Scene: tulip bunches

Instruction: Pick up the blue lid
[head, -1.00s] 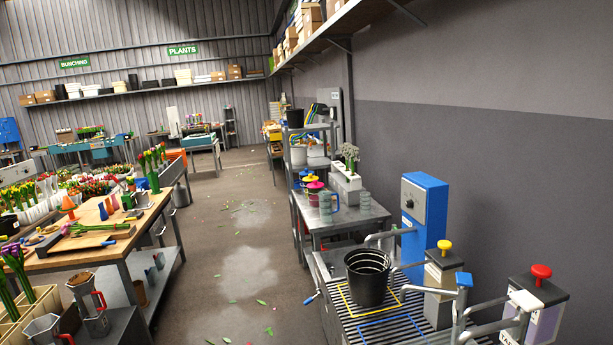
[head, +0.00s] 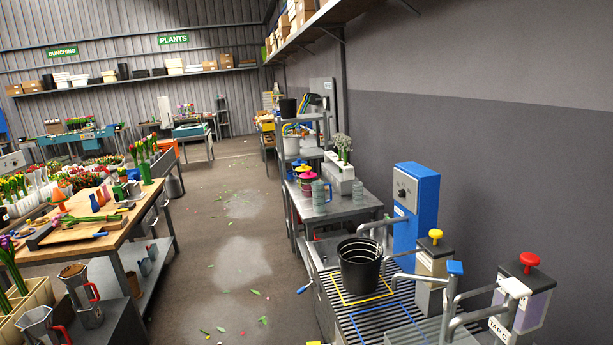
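I cannot make out a clear blue lid. Jars stand on the steel side table, with a magenta lid (head: 307,176) and a yellow lid (head: 304,168) showing; they are small and partly overlap. My gripper is not in view.
A black bucket (head: 361,266) stands on the slatted rack, beside a blue wall box (head: 415,207). A wooden workbench (head: 91,234) with tulips and tools is on the left. The concrete aisle (head: 243,262) between has scattered leaves but is otherwise open.

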